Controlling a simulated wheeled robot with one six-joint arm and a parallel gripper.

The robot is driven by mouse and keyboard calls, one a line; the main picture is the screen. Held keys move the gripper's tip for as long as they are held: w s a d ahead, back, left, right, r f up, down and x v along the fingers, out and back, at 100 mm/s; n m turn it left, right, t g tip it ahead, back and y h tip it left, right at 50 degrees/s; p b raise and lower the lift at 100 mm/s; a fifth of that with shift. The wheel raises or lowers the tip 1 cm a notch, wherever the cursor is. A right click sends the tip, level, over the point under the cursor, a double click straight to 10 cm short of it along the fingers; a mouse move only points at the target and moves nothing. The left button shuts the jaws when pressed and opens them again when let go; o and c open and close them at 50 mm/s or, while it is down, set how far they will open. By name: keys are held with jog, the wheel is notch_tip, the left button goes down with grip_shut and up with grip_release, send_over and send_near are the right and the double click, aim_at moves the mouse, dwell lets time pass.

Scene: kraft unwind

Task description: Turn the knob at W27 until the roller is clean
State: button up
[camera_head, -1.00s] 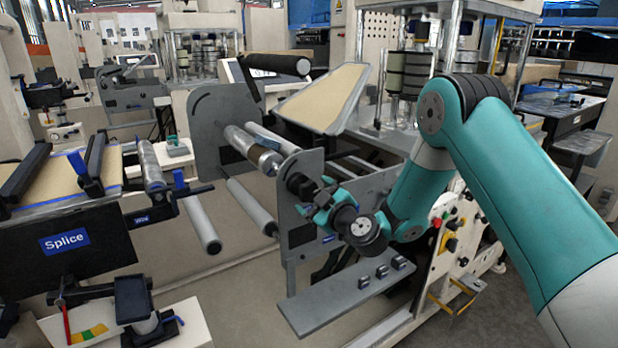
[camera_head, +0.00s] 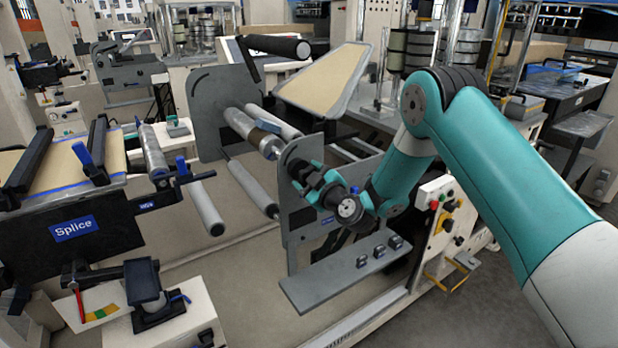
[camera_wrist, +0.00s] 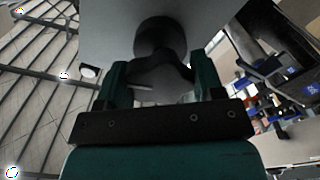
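A dark knob (camera_head: 296,168) sits on the outer face of the grey side plate (camera_head: 305,225), by the near end of the metal roller (camera_head: 243,124). The roller shows a brownish patch near that end. My gripper (camera_head: 306,178) is at the knob, its fingers partly overlapping it in the head view. In the wrist view the round dark knob (camera_wrist: 160,38) stands ahead between the spread fingers of my gripper (camera_wrist: 160,72). The fingers look open; contact with the knob is unclear. I see no readable W27 label.
A grey shelf (camera_head: 345,272) with several small dark blocks juts out below my gripper. A control panel (camera_head: 440,220) with buttons stands to its right. A lower pale roller (camera_head: 253,187) runs beneath the metal roller. The Splice table (camera_head: 75,228) is at the left.

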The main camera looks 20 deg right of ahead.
jog(key=m, duration=0.4)
jog(key=shift+m, duration=0.4)
jog(key=m+p, duration=0.1)
jog(key=m, duration=0.2)
jog(key=m+p, duration=0.1)
jog(key=m, duration=0.4)
jog(key=shift+r, duration=0.1)
jog(key=shift+m+p, duration=0.35)
jog(key=shift+m, duration=0.75)
jog(key=o, duration=0.9)
jog(key=shift+f, duration=0.2)
jog(key=b+v, duration=0.7)
jog(key=b, duration=0.4)
jog(key=shift+r, duration=0.15)
